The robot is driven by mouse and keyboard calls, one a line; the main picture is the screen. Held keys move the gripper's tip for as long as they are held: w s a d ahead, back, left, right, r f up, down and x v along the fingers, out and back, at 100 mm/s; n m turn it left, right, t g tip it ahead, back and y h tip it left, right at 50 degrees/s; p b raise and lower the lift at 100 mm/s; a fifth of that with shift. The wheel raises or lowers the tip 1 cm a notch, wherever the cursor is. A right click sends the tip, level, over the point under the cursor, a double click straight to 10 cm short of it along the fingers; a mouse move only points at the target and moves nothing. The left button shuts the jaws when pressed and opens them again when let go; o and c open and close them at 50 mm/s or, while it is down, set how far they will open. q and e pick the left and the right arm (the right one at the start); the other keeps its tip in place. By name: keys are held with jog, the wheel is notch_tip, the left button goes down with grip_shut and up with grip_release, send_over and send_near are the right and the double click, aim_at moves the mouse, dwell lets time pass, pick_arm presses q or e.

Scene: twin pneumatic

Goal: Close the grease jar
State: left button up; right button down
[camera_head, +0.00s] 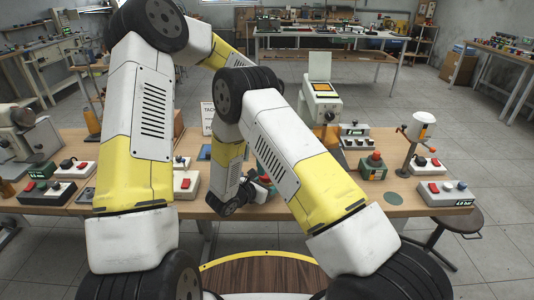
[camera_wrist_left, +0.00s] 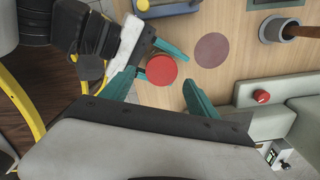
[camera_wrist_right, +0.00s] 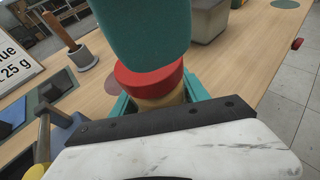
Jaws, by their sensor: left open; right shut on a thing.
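The grease jar (camera_wrist_right: 158,103) has a tan body and stands between the teal fingers of my right gripper (camera_wrist_right: 157,96), which is shut on it. A red round lid (camera_wrist_right: 150,74) sits on top of the jar; I cannot tell whether it is tight. From above, the lid also shows in the left wrist view (camera_wrist_left: 161,69). My left gripper (camera_wrist_left: 160,78) is open, its teal fingers on either side of the lid with a visible gap. One of its fingers fills the top of the right wrist view. In the head view my arms hide most of this.
A brown round mat (camera_wrist_left: 212,50) lies on the wooden bench beside the jar. A grey cup with a wooden-handled tool (camera_wrist_left: 275,29) stands beyond it. A white sign (camera_wrist_right: 16,62) stands at the left of the right wrist view. Control boxes (camera_head: 446,193) line the bench.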

pick_arm(q)
jog(key=n, duration=0.7)
jog(key=shift+r, duration=0.2)
jog(key=n, duration=0.4)
jog(key=shift+r+n, duration=0.1)
jog(key=shift+n, duration=0.2)
jog(key=n, duration=0.7)
jog(key=shift+r, duration=0.25)
jog(key=n, duration=0.4)
jog(key=shift+r+n, duration=0.15)
jog(key=shift+n, duration=0.15)
jog(key=n, duration=0.4)
jog(key=shift+r+n, duration=0.2)
jog(key=shift+n, duration=0.2)
jog(key=n, duration=0.6)
jog(key=shift+r+n, duration=0.35)
jog(key=shift+n, duration=0.05)
jog(key=n, duration=0.4)
jog(key=shift+w+d+r, duration=0.1)
jog(key=shift+r, duration=0.1)
jog(key=n, duration=0.6)
jog(key=shift+r, duration=0.35)
